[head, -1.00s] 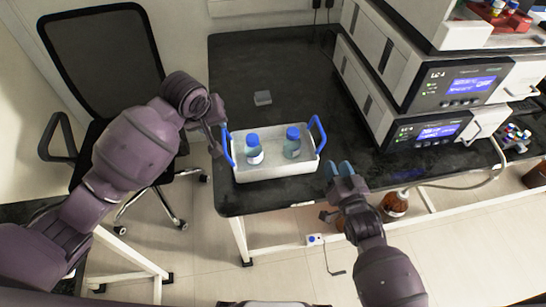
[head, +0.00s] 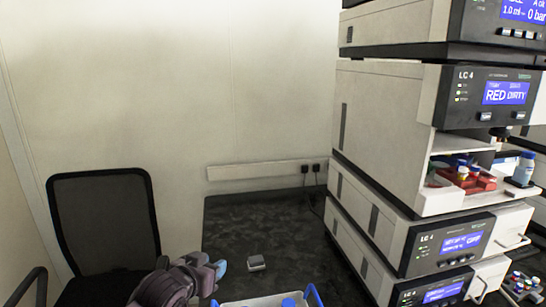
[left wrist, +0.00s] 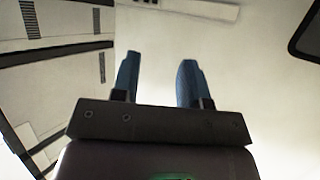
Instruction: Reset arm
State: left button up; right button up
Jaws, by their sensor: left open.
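My left gripper (head: 221,268) shows at the bottom of the head view, above the dark bench and just beyond the left side of the tray. In the left wrist view its two blue fingers (left wrist: 159,75) are apart with nothing between them. My right gripper is not in view. The white tray (head: 250,303) with blue handles is cut off by the bottom edge of the head view. A blue cap (head: 290,302) shows inside it; the rest of the tray is hidden.
A small grey block (head: 256,263) lies on the dark bench (head: 245,222). A tall stack of LC 4 instruments (head: 385,130) stands on the right, with a red vial rack (head: 470,181) in an open bay. A black chair (head: 104,220) stands at the left.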

pick_arm(q)
jog(key=s+a+f+n+y, duration=0.1)
jog(key=s+a+f, duration=0.3)
jog(key=s+f, duration=0.3)
jog(key=s+a+f+n+y, duration=0.1)
jog(key=s+a+f+y, duration=0.1)
jog(key=s+a+f, duration=0.2)
jog(key=s+a+f+n+g+y, duration=0.1)
jog(key=s+a+f, duration=0.4)
jog(key=s+f, duration=0.6)
jog(key=s, duration=0.7)
jog(key=shift+y, duration=0.4)
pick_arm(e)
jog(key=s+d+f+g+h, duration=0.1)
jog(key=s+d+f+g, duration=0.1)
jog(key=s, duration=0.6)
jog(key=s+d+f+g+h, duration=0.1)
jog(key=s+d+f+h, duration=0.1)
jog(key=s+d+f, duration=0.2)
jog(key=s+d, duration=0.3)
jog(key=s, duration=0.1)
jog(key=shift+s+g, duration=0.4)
pick_arm(q)
jog(key=shift+d, duration=0.1)
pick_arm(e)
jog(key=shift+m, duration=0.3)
